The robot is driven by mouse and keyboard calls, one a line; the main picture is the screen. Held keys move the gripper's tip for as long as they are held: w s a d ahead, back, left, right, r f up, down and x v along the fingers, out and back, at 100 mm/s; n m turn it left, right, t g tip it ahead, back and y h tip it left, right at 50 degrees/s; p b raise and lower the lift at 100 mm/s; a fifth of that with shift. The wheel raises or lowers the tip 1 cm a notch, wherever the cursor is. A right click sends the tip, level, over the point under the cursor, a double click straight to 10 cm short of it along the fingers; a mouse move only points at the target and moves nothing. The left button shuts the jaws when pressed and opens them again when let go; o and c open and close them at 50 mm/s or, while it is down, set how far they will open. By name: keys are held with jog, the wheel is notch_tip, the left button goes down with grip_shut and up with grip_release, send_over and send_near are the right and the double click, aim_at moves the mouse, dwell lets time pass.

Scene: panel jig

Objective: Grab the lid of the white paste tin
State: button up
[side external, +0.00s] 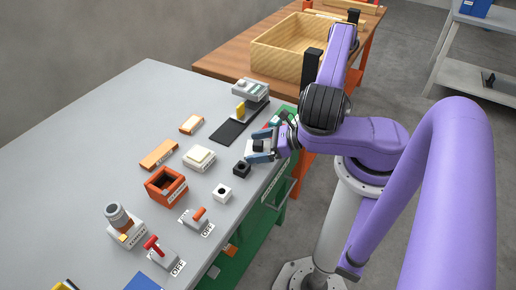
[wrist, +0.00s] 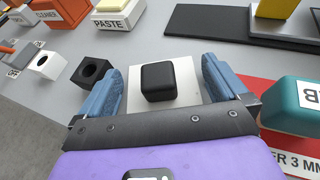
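The white paste tin (side external: 199,159), with a cream-coloured top, stands on the grey table left of my gripper. In the wrist view, the tin (wrist: 112,20) with its PASTE label is at the top edge, partly cut off. A black rounded knob (wrist: 158,82) on a flat white square plate (wrist: 190,92) lies between my fingers; I cannot tell whether this is the tin's lid. My gripper (wrist: 161,72) is open, with a blue finger on each side of the knob and visible gaps. In the side view, my gripper (side external: 256,146) is low at the table's right edge.
A black block (side external: 241,168) and a white block (side external: 221,193) with holes stand nearby. A teal box (wrist: 292,105) on a red sheet is right of my gripper. A black mat (side external: 230,133), an orange-red box (side external: 166,185) and switches (side external: 197,218) are also on the table.

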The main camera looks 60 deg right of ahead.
jog(key=c, duration=0.7)
jog(key=shift+c, duration=0.2)
jog(key=shift+r, duration=0.1)
